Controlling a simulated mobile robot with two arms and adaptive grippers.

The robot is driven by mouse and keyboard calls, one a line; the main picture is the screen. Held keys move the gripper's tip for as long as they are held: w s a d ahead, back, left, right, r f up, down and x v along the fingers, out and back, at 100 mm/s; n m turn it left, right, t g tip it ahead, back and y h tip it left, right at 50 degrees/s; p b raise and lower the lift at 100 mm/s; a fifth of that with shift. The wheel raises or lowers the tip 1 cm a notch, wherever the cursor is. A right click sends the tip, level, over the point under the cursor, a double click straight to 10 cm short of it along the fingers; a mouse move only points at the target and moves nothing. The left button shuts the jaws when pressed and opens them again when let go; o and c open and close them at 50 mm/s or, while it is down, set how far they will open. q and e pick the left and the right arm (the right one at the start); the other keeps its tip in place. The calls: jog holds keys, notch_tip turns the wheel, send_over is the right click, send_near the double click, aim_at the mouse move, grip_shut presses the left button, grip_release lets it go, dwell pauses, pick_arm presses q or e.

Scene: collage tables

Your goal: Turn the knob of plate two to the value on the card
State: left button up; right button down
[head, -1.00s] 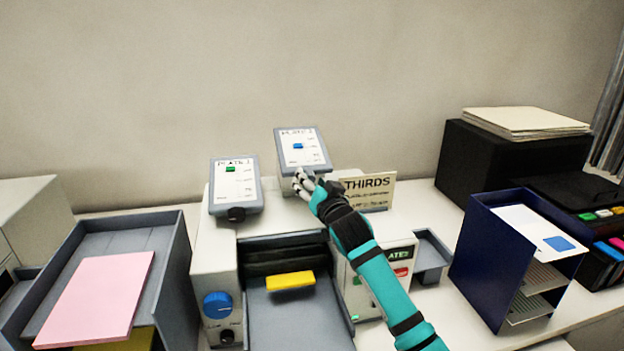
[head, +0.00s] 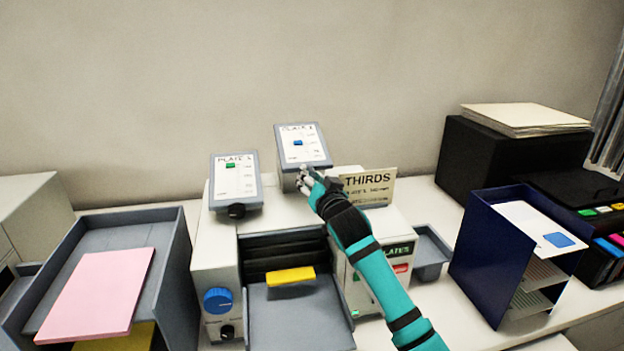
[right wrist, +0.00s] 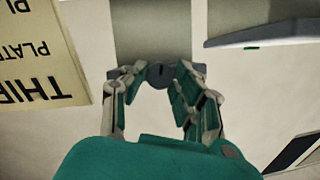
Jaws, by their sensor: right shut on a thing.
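Two tilted grey control plates stand on the white machine. The right plate (head: 303,142) has a white scale with a blue marker (head: 298,143) in its upper part. The left plate (head: 236,178) has a green marker near the top and a dark knob (head: 236,211) below. My right gripper (head: 305,181) is at the lower edge of the right plate. In the right wrist view its fingers are closed around a dark round knob (right wrist: 160,75), partly hidden between them. The card (head: 368,188) reads THIRDS; its smaller lines are too blurred to read. My left gripper is out of view.
A grey tray with pink paper (head: 98,295) is at the left. A navy rack (head: 480,255) and a black box with paper (head: 485,165) stand at the right. A blue dial (head: 217,301) is on the machine's front.

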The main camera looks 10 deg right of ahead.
jog(key=shift+a+n+h+b, duration=0.1)
jog(key=shift+n+h+b, duration=0.25)
jog(key=shift+n+h, duration=0.35)
jog(key=shift+a+f+n+h+b, duration=0.1)
jog(key=shift+n+h+b, duration=0.55)
jog(key=shift+n, duration=0.35)
jog(key=shift+n+h+b, duration=0.85)
jog(key=shift+n+b, duration=0.05)
jog(key=shift+n, duration=0.2)
jog(key=shift+a+n+h+b, duration=0.1)
jog(key=shift+n+h+b, duration=0.5)
jog(key=shift+n+b, duration=0.3)
